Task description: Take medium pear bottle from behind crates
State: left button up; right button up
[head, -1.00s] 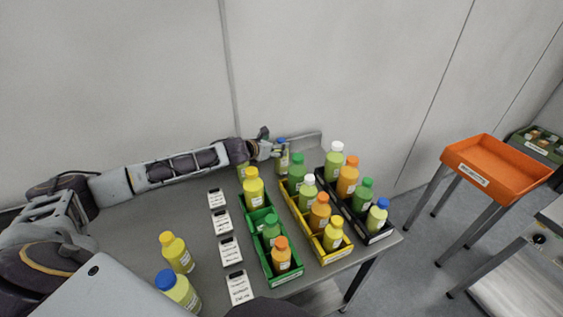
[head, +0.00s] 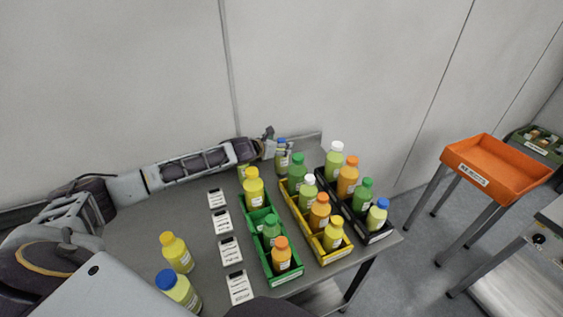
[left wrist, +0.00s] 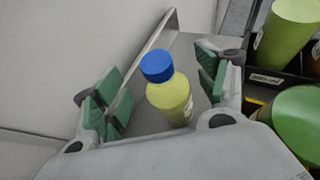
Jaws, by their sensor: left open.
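The pear bottle, yellow-green with a blue cap (head: 282,158), stands upright behind the crates near the back edge of the table. In the left wrist view the bottle (left wrist: 172,98) stands between the open fingers. My left gripper (head: 278,146) is open around the bottle; it also shows in the left wrist view (left wrist: 160,92). Gaps show on both sides, so the fingers appear not to touch it. In the head view the gripper partly hides the bottle. My right gripper is not in view.
A green crate (head: 287,277), a yellow crate (head: 337,256) and a black crate (head: 378,236) hold several bottles just in front. Another yellow bottle (head: 243,172) stands left of my left gripper. Label cards (head: 230,250) lie on the table. A wall rises behind.

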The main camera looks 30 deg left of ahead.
pick_arm(q)
jog(key=shift+x, duration=1.3)
